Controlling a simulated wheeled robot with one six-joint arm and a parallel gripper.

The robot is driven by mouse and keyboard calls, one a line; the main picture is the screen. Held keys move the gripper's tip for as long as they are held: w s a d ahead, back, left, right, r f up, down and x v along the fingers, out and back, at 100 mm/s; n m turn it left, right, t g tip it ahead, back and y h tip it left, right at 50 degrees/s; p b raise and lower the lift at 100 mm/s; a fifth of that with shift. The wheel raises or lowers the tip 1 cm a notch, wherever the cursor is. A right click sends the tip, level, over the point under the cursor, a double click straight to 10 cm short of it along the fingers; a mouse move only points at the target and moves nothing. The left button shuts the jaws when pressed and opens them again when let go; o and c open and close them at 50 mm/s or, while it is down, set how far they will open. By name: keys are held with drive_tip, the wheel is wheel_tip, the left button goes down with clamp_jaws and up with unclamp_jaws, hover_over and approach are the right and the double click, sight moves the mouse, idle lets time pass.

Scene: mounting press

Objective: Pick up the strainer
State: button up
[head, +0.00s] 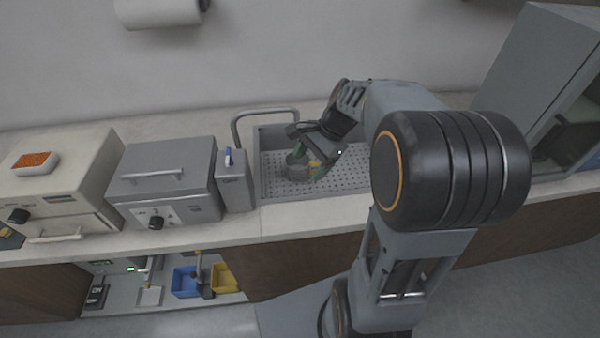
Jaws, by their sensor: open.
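A small round grey metal piece, which looks like the strainer (296,171), sits on the perforated floor of the sink (345,183). My gripper (308,161) reaches down into the sink from the upper right. Its jaws are open, and its green-tipped fingers are at the strainer, one on the far side and one on the near right side. I cannot tell whether the fingers touch it. A small yellow part shows between the fingers, and part of the strainer is hidden behind them.
A curved faucet pipe (266,112) stands behind the sink's left end. Left of the sink stand a grey dispenser box (234,182), a grey lidded machine (168,183) and a beige machine (60,185). A grey cabinet (535,75) stands at right. Blue (185,282) and yellow (225,277) bins sit below.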

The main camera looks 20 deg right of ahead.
sight(316, 165)
drive_tip(key=w+d+f+m+t+y+b, duration=0.1)
drive_tip(key=w+d+f+m+y, duration=0.2)
drive_tip(key=m, duration=0.3)
drive_tip(key=w+d+f+m+t+y+b, duration=0.1)
drive_tip(key=w+d+f+m+y, duration=0.2)
drive_tip(key=d+f+m, duration=0.3)
drive_tip(key=w+d+f+m+t+y+b, duration=0.1)
drive_tip(key=w+d+f+m+y, duration=0.2)
drive_tip(key=w+d+f+m, duration=0.1)
drive_tip(key=shift+w+d+f+m+t+b, duration=0.3)
drive_tip(key=shift+d+f+m+b, duration=0.15)
drive_tip(key=shift+f+m, duration=0.35)
drive_tip(key=shift+d+f+m, duration=0.1)
drive_tip(key=shift+m, duration=0.3)
drive_tip(key=shift+t, duration=0.3)
drive_tip(key=shift+p+x, duration=0.55)
drive_tip(key=shift+x, duration=3)
drive_tip(key=shift+f, duration=0.1)
drive_tip(key=c, duration=0.9)
drive_tip(key=shift+c, duration=0.2)
